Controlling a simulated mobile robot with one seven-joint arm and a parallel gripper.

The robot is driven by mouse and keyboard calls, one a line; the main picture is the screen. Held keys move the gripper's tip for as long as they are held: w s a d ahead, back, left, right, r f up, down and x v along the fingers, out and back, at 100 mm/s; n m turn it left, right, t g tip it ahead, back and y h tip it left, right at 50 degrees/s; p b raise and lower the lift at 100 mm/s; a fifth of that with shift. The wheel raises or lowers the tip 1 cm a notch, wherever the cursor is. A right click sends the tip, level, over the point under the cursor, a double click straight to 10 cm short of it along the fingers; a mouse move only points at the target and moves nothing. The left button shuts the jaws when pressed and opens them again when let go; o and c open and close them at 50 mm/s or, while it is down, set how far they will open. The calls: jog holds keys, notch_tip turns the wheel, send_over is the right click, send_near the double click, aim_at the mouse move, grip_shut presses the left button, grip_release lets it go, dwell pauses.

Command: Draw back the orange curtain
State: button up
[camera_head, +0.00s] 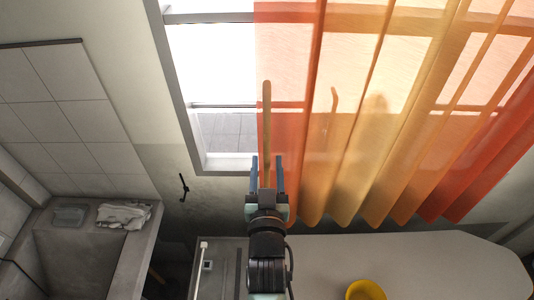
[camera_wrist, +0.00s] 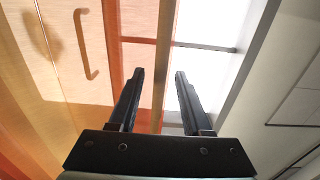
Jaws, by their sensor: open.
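The orange curtain (camera_head: 345,120) hangs in wavy red, orange and yellow folds over the right part of the window. It also shows on the left of the wrist view (camera_wrist: 60,85). A tan upright rod (camera_head: 266,110) stands at its left edge. My gripper (camera_head: 267,160) is open at the curtain's lower left edge, fingers pointing up. The rod lies in line with the gap between the fingers, and in the wrist view its lower part (camera_wrist: 161,65) shows between them. I cannot tell whether either finger touches it. The rod's lower end is hidden.
The window's left part (camera_head: 215,75) is uncovered, with a pale frame (camera_head: 182,90). A light counter (camera_head: 410,262) with a yellow bowl (camera_head: 366,290) lies below the curtain. A concrete washtub (camera_head: 75,255) with a cloth (camera_head: 124,215) stands at lower left. A dark hook (camera_head: 183,187) is on the wall.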

jog(key=shift+w, duration=1.15)
jog(key=shift+c, duration=0.3)
grip_shut()
jog(key=shift+f, duration=0.1)
